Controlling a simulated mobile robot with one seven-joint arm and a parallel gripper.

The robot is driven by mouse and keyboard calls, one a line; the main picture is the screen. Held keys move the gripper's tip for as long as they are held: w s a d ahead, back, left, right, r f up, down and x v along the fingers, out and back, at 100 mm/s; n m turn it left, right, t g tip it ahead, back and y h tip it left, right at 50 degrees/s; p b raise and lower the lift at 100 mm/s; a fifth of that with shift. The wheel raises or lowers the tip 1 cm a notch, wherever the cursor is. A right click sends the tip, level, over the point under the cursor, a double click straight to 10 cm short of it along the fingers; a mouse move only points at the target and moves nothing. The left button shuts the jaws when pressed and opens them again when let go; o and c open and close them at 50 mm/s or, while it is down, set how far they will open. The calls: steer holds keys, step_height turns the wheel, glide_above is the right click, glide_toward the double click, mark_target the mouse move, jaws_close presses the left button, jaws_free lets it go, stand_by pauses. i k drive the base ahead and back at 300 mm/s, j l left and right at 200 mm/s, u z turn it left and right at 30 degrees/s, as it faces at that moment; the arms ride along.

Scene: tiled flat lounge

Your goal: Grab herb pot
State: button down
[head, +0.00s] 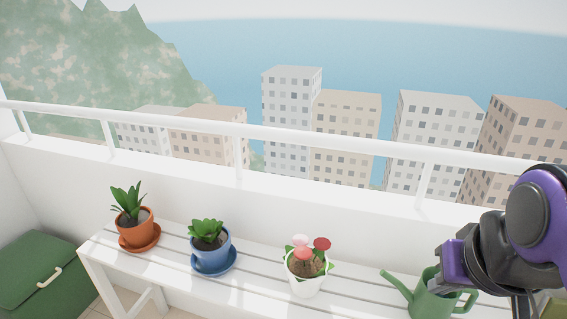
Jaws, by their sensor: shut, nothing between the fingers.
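Three potted plants stand on a white slatted bench (165,270). The blue pot (210,256) holds a low leafy green plant and stands on a blue saucer. The orange pot (132,222) to its left holds a spiky green plant on an orange saucer. The white pot (308,281) to its right holds pink and red flowers. No label shows which one is the herb pot. My gripper (452,262) is at the right, shut and empty, in front of the watering can and well right of the pots. Its fingertips are hard to make out.
A green watering can (428,299) stands at the bench's right, partly hidden by my arm. A white wall and railing (300,135) run behind the bench. A dark green box (40,272) with a pale handle sits at the lower left.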

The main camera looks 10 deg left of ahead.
mark_target(210, 242)
steer(key=i+u, duration=0.2)
steer(key=u, duration=1.2)
steer(key=i+j+z, duration=0.1)
steer(key=z, duration=0.4)
steer(key=j+z, duration=0.3)
steer(key=z, duration=0.2)
steer(key=j+z, duration=0.45)
steer(key=j, duration=0.35)
steer(key=j+z, duration=0.1)
steer(key=j, duration=0.75)
steer(key=k, duration=0.05)
